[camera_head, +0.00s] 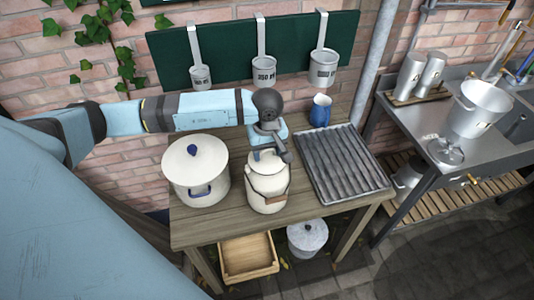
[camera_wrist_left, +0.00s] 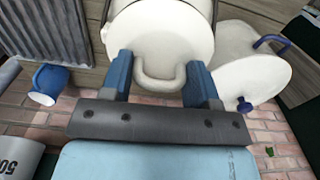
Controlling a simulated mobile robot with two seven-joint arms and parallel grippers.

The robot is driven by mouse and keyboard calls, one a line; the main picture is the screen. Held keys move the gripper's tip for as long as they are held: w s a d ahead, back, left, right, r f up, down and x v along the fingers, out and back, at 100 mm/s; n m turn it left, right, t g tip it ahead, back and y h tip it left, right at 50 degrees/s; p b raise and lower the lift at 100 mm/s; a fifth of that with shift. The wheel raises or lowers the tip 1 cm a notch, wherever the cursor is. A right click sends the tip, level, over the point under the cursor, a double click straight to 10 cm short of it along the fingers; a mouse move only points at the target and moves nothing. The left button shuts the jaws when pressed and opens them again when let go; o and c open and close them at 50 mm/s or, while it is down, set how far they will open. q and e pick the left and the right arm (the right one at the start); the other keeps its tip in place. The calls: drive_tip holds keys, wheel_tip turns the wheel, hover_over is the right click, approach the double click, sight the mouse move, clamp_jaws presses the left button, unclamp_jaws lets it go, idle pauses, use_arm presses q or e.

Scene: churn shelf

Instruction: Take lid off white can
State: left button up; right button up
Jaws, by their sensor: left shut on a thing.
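The white can (camera_head: 267,190) stands upright on the wooden table, with a wire bail and a brown grip on its front. Its lid (camera_head: 268,162) sits on top; the lid (camera_wrist_left: 160,30) and its loop handle (camera_wrist_left: 160,84) also show in the left wrist view. My left gripper (camera_head: 268,150) is over the can from behind. In the left wrist view its two blue fingers (camera_wrist_left: 160,80) are on either side of the loop handle, and it is shut on the handle. Whether the lid is lifted at all I cannot tell. My right gripper is not in view.
A large white pot with a blue-knobbed lid (camera_head: 195,168) stands left of the can. A ribbed grey rack (camera_head: 343,165) lies to the right, with a blue jug (camera_head: 320,110) behind. Measuring cups (camera_head: 264,70) hang on the green board. A metal sink table stands at right.

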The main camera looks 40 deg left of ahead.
use_arm(q)
drive_tip(key=shift+s+f, duration=0.2)
drive_tip(key=shift+f, duration=0.1)
